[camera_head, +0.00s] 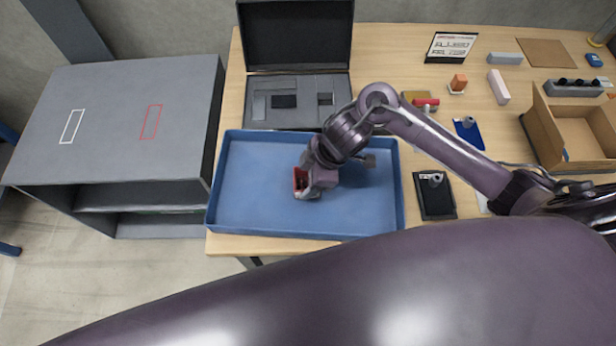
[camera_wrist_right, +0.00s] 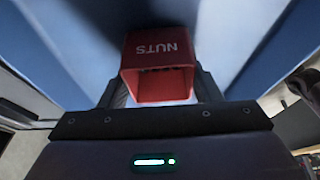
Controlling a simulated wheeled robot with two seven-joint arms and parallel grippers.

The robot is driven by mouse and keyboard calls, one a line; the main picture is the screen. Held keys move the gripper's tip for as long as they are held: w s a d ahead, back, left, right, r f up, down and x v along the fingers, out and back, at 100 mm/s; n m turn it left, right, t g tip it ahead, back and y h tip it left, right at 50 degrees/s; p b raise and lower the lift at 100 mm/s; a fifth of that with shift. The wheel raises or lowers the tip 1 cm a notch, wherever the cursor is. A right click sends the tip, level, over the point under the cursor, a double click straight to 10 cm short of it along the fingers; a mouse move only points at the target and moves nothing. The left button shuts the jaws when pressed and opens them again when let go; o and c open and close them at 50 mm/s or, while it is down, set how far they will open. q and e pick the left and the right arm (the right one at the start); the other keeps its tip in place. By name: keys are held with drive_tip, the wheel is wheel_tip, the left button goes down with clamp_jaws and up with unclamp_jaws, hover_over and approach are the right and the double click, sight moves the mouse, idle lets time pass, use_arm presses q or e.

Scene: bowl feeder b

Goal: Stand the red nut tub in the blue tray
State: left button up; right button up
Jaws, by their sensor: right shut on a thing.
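The red nut tub (camera_head: 299,180) is between the fingers of my right gripper (camera_head: 308,188), over the middle of the blue tray (camera_head: 250,205). In the right wrist view the tub (camera_wrist_right: 158,65) shows the word NUTS upside down, and its open mouth faces the camera side. The gripper fingers (camera_wrist_right: 160,92) lie along both sides of it. I cannot tell whether the tub touches the tray floor. My left gripper is not in view; a large purple link of my own covers the bottom of the head view.
An open black case (camera_head: 297,100) stands behind the tray. A grey cabinet (camera_head: 110,110) is to the left. To the right are a black tray (camera_head: 434,198), a blue pad (camera_head: 468,133) and a cardboard box (camera_head: 570,130). The blue tray is otherwise clear where visible.

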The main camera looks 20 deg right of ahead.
drive_tip(key=shift+f, duration=0.15)
drive_tip(key=o, duration=1)
drive_tip(key=p+v, duration=0.1)
drive_tip(key=v, duration=1.1)
